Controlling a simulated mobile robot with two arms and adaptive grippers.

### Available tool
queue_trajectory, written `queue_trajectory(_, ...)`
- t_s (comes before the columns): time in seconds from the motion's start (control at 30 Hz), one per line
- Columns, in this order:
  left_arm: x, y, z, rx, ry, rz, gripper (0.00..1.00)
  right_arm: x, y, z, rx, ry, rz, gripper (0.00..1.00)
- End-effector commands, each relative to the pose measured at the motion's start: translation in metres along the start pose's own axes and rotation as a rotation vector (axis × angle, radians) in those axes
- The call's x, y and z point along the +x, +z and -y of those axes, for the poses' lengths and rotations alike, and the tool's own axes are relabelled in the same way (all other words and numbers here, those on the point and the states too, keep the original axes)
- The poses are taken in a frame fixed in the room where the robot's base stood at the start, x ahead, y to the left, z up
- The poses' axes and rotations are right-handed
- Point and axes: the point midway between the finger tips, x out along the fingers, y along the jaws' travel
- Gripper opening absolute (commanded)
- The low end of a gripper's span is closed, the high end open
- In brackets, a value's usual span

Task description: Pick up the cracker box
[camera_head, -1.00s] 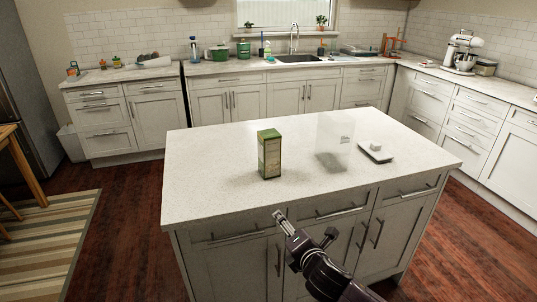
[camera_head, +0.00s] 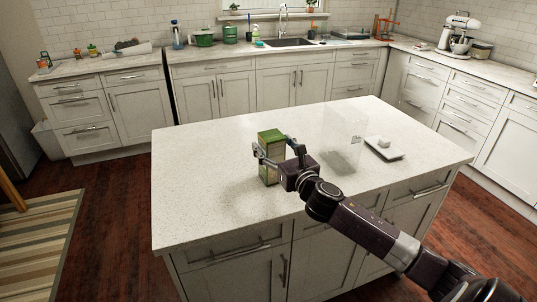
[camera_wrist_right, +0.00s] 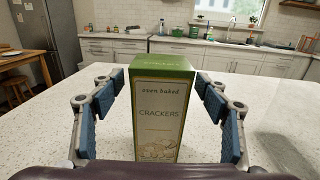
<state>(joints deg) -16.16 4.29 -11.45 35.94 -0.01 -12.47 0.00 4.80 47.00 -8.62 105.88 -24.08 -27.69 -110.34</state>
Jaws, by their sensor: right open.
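The green cracker box (camera_head: 269,143) stands upright on the white speckled island top (camera_head: 205,180). In the right wrist view the cracker box (camera_wrist_right: 158,112) faces me, with "CRACKERS" on its label. My right gripper (camera_head: 276,150) is at the box, its fingers open on either side of it. In the wrist view the blue-padded fingers of the right gripper (camera_wrist_right: 160,108) flank the box, with a visible gap on both sides. Part of the box's front is hidden by the gripper in the head view. My left gripper is not in view.
A clear transparent container (camera_head: 343,137) stands right of the box. A white tray with a small white block (camera_head: 384,148) lies further right. The island's left part is clear. Counters with a sink (camera_head: 290,43) and a stand mixer (camera_head: 458,34) line the back.

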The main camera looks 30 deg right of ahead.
Motion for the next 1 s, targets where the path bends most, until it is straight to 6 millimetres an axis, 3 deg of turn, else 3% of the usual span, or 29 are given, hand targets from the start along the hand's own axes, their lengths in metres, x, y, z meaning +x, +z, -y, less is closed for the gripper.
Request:
queue_trajectory(0.1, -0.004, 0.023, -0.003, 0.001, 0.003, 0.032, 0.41, 0.011, 0.001, 0.000, 0.004, -0.001, 0.001, 0.68)
queue_trajectory(0.27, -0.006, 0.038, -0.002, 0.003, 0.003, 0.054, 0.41, 0.019, 0.000, 0.000, 0.003, -0.001, 0.000, 0.68)
queue_trajectory(0.7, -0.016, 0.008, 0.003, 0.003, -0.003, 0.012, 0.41, 0.065, -0.005, 0.001, 0.006, -0.001, 0.000, 0.68)
queue_trajectory(1.0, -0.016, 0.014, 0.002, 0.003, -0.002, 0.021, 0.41, 0.069, -0.006, 0.001, 0.004, 0.000, -0.001, 0.68)
